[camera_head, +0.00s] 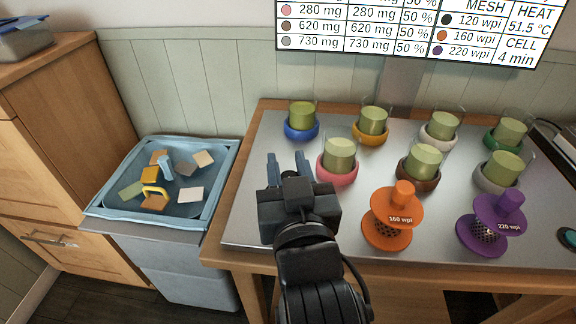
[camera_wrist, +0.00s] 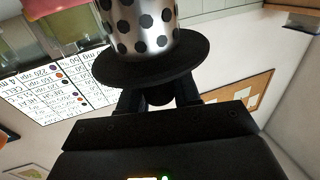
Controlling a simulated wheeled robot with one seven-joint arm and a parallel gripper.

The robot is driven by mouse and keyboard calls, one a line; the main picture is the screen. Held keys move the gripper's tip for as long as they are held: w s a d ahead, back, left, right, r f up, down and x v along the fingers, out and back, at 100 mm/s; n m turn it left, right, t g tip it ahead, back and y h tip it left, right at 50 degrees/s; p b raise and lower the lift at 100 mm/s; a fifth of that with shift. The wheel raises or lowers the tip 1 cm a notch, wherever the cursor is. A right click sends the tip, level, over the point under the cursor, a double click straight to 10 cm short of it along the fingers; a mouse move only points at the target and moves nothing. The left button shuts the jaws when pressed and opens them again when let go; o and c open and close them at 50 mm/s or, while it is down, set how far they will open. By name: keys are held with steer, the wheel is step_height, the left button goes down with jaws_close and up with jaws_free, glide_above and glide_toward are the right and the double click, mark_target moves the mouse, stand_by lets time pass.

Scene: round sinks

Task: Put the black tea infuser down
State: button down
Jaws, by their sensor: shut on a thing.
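The black tea infuser (camera_wrist: 150,70) shows in the wrist view as a wide black disc with a shiny, dark-dotted metal mesh part beyond it. My gripper (camera_wrist: 160,95) is shut on its black knob, with dark fingers on either side. In the head view my gripper (camera_head: 289,168) is above the left part of the metal-topped table (camera_head: 250,215), left of the cup with the pink ring (camera_head: 337,172). I cannot make out the infuser in the head view; my gripper likely hides it.
An orange infuser (camera_head: 392,228) and a purple infuser (camera_head: 483,236) stand along the table's front. Several glasses of green liquid in coloured rings stand behind. A blue-rimmed bin (camera_head: 100,207) with blocks is left. The table's left strip looks clear.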

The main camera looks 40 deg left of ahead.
steer(key=c, duration=1.3)
jaws_free()
steer(key=shift+f, duration=0.15)
steer(key=o, duration=0.5)
steer(key=shift+r, duration=0.3)
steer(key=v, duration=1.2)
steer(key=shift+f, duration=0.1)
